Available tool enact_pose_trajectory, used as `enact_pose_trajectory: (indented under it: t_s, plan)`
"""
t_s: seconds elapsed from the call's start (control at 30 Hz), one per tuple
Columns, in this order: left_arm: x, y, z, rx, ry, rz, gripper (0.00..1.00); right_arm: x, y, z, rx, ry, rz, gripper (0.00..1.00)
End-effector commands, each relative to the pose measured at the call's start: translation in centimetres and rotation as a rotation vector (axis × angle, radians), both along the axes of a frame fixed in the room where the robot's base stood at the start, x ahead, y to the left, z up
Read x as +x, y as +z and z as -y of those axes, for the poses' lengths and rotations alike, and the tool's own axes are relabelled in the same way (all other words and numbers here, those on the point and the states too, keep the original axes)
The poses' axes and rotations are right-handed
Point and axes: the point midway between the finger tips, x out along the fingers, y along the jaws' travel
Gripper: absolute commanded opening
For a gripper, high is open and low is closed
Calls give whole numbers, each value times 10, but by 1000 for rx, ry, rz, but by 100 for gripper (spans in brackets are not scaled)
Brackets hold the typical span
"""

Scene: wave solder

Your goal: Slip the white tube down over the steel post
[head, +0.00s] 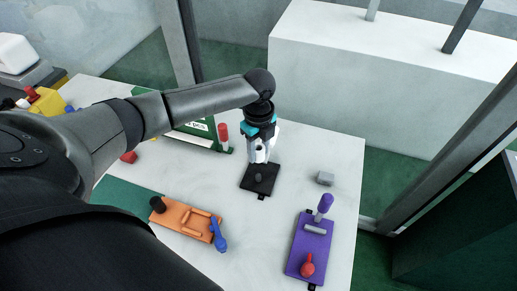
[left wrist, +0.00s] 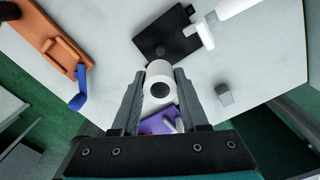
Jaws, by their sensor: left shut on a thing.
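My left gripper (head: 260,160) is shut on the white tube (left wrist: 158,72), above the black base plate (head: 250,187). In the left wrist view the tube sits between the two grey fingers (left wrist: 157,100), its round end with a dark hole facing the camera. A short dark stub (head: 258,178) shows on the black plate, just below the gripper in the picture. I cannot tell whether it is the steel post; no other clear post shows there. A white cylindrical part (left wrist: 236,8) lies beside the plate in the wrist view; what it belongs to is unclear. My right gripper is not in view.
An orange board (head: 183,219) with a blue piece (head: 219,238) lies to the left, and a purple board (head: 305,259) with a red knob (head: 307,265) to the right. A small grey block (head: 325,178) stands right of the black plate. White table (head: 290,195) is bare between them.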

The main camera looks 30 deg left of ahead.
Motion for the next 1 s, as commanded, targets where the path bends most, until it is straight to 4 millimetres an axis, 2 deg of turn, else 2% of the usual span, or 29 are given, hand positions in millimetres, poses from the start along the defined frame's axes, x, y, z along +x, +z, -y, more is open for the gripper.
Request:
enact_pose_trajectory:
  t_s: [0.23, 0.7, 1.0]
  plan:
    - [0, 2, 0, 2, 2, -2, 0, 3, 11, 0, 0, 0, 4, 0]
    - [0, -45, 0, -1, 0, -1, 0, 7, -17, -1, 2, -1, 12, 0]
    - [0, -51, 0, 0, 1, 0, 0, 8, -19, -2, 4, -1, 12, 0]
